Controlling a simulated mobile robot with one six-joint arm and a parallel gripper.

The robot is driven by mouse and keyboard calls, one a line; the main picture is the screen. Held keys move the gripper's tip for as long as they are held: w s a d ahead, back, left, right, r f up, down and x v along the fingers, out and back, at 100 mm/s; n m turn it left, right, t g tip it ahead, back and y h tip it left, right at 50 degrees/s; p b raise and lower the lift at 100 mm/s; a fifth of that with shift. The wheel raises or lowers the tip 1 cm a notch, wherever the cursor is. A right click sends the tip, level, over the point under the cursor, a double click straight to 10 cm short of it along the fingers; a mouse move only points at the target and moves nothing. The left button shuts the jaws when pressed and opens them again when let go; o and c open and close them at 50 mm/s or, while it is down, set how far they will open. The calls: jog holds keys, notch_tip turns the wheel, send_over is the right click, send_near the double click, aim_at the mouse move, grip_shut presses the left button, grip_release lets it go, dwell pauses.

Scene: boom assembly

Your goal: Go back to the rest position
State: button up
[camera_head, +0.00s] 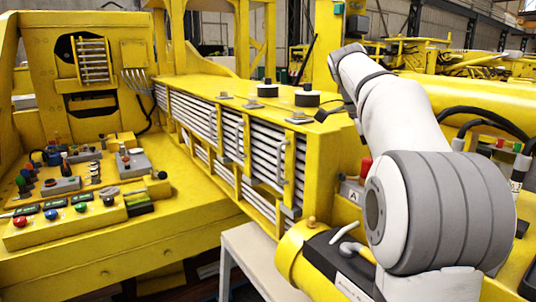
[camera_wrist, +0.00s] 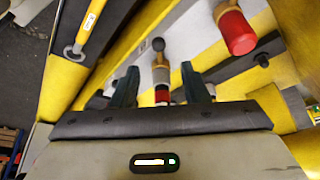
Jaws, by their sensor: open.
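My arm (camera_head: 400,120) fills the right of the head view, bent upward beside the yellow boom (camera_head: 330,160). My gripper (camera_wrist: 160,88) shows in the wrist view, with its two dark fingers apart and nothing held between them. A small lever with a dark ball top and a red lower part (camera_wrist: 160,72) appears between the fingers in the picture; its distance from them is hard to tell. A larger red cylinder (camera_wrist: 237,32) is at the upper right of the wrist view. My gripper's fingers cannot be made out in the head view.
A yellow control console (camera_head: 90,240) with several buttons and knobs stands at left. Two black-and-white round caps (camera_head: 307,95) sit on top of the boom. A red part (camera_head: 366,165) and a plate marked A (camera_head: 350,191) are close beside my arm. Black hoses (camera_head: 480,115) curve at right.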

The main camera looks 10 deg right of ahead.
jog(key=s+a+f+n+t+y, duration=0.2)
jog(key=s+a+f+n, duration=0.7)
jog(key=f+n, duration=0.2)
jog(key=s+a+f+n+t+y+b, duration=0.1)
jog(key=s+a+f+n+t+y, duration=0.1)
jog(key=s+a+f+n, duration=0.7)
notch_tip(320, 180, down, 5)
jog(key=shift+s+r+n+t, duration=0.15)
jog(key=shift+s+n+t, duration=0.4)
jog(key=shift+n, duration=0.55)
jog(key=shift+s+a, duration=0.1)
